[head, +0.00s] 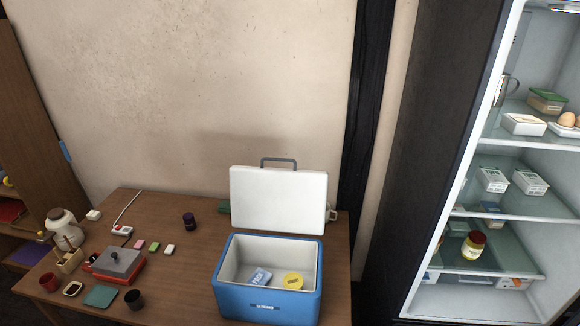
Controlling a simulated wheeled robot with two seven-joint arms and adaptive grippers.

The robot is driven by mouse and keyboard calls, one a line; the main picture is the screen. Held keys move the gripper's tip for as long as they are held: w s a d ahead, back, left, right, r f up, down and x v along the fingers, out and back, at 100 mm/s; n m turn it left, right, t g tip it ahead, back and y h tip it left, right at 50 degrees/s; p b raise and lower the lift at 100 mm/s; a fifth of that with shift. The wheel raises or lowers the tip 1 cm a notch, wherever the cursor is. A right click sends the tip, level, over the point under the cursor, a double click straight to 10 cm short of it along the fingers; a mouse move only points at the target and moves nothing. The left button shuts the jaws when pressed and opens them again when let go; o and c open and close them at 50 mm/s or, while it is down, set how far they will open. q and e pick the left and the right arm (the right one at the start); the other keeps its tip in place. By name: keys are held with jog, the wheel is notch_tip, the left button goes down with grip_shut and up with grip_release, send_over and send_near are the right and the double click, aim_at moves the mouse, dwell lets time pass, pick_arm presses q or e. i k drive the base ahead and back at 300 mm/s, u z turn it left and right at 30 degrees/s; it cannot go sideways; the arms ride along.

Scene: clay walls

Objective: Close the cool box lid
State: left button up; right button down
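The blue cool box (229,297) stands at the front right of the wooden table in the head view. Its white lid (278,199) is open and stands upright behind the box, with a grey handle (278,162) at its top edge. Inside the white interior lie a pale blue pack (259,277) and a round yellow tub (293,281). Neither of my grippers shows in the head view.
An open fridge (428,170) with stocked shelves stands at the right. The table's left holds a red and grey appliance (118,264), a white jar (64,227), cups and small blocks. A dark purple jar (189,220) stands left of the lid.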

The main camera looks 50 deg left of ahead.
aim_at(294, 201)
jog(key=u, duration=1.6)
jog(key=k, duration=0.6)
jog(key=z, duration=0.35)
jog(key=i, duration=1)
jog(key=z, duration=0.35)
